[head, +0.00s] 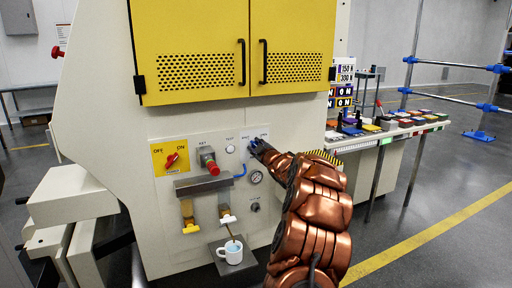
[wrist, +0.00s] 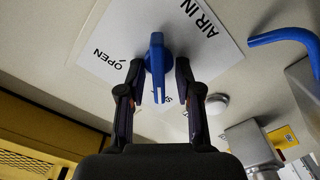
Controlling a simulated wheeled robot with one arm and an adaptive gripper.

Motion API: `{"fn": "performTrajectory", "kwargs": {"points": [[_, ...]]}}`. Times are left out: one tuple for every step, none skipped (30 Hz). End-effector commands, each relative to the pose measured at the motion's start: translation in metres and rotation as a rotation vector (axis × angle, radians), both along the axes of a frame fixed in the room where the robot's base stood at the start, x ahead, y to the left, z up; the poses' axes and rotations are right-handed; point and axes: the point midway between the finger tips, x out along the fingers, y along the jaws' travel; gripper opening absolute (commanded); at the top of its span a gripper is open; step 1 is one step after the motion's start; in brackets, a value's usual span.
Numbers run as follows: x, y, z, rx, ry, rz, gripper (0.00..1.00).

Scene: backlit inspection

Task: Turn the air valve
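The air valve's blue handle (wrist: 157,65) sits on a white plate (wrist: 120,32) marked AIR IN and OPEN in the wrist view. Another label beside the handle is partly hidden by a finger. The handle is between the two fingers of my gripper (wrist: 159,82), with a gap visible on each side, so the gripper is open around it and not clamped. In the head view my gripper (head: 259,148) is at the upper right of the machine's control panel, and it hides most of the valve there.
A blue pipe (wrist: 285,36) bends beside the valve. On the panel are a red OFF/ON switch (head: 171,160), a red-tipped key knob (head: 209,161) and a gauge (head: 256,177). A white mug (head: 233,248) stands on a small shelf below. A table (head: 390,130) with coloured items stands right.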

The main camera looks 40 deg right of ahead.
Motion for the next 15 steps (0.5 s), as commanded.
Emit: {"fn": "performTrajectory", "kwargs": {"points": [[0.0, -0.0001, 0.0001, 0.0, 0.0, 0.0, 0.26], [-0.0001, 0.0, 0.0002, 0.0, 0.0, 0.0, 0.23], [-0.0001, 0.0, 0.0002, 0.0, 0.0, 0.0, 0.19], [-0.0001, 0.0, 0.0001, 0.0, 0.0, 0.0, 0.16], [-0.0001, 0.0, 0.0001, 0.0, 0.0, 0.0, 0.12], [-0.0001, 0.0, 0.0002, 0.0, 0.0, 0.0, 0.08], [-0.0001, 0.0, 0.0002, 0.0, 0.0, 0.0, 0.05], [-0.0001, 0.0, 0.0001, -0.001, 0.0, 0.0, 0.02], [-0.0001, 0.0, 0.0001, -0.001, 0.0, 0.0, 0.0], [-0.0001, 0.0001, 0.0001, 0.0, 0.0, 0.0, 0.0], [-0.0001, 0.0001, 0.0001, -0.001, 0.0, 0.0, 0.0], [-0.0001, 0.0001, 0.0001, -0.001, 0.0, 0.0, 0.0], [0.0, 0.0001, -0.0001, -0.001, 0.0, 0.0, 0.0], [0.0, 0.0001, -0.0001, -0.001, 0.0, 0.0, 0.0], [0.0, 0.0002, -0.0002, 0.0, 0.001, 0.001, 0.0]]}}
